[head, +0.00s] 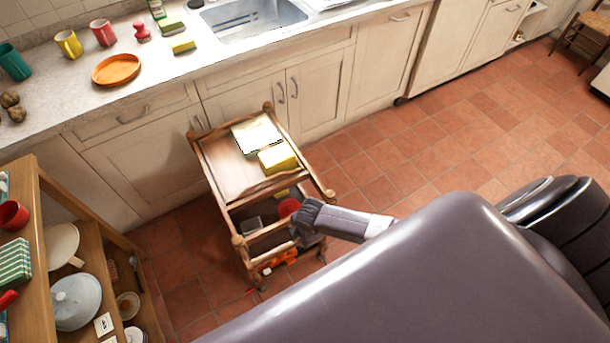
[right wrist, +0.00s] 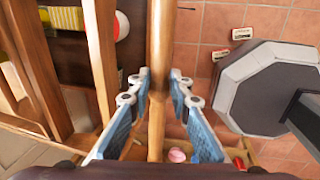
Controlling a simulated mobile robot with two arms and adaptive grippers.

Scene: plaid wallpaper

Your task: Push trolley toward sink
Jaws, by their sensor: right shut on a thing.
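The wooden trolley (head: 224,167) stands on the tiled floor in front of the base cabinets, close to their doors. A white box and a yellow box lie on its top shelf. The sink (head: 250,20) is set in the counter beyond the trolley, at the top of the head view. My right gripper (head: 302,226) is at the trolley's near end. In the right wrist view its fingers (right wrist: 158,92) are shut around a wooden bar of the trolley, the handle (right wrist: 162,35). My left gripper is not in view.
A wooden shelf unit (head: 42,215) with crockery stands at the left, near the trolley. The counter holds mugs, an orange plate (head: 117,70) and a yellow sponge (head: 184,46). Tiled floor (head: 400,160) is clear to the trolley's right. A chair (head: 583,38) stands far right.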

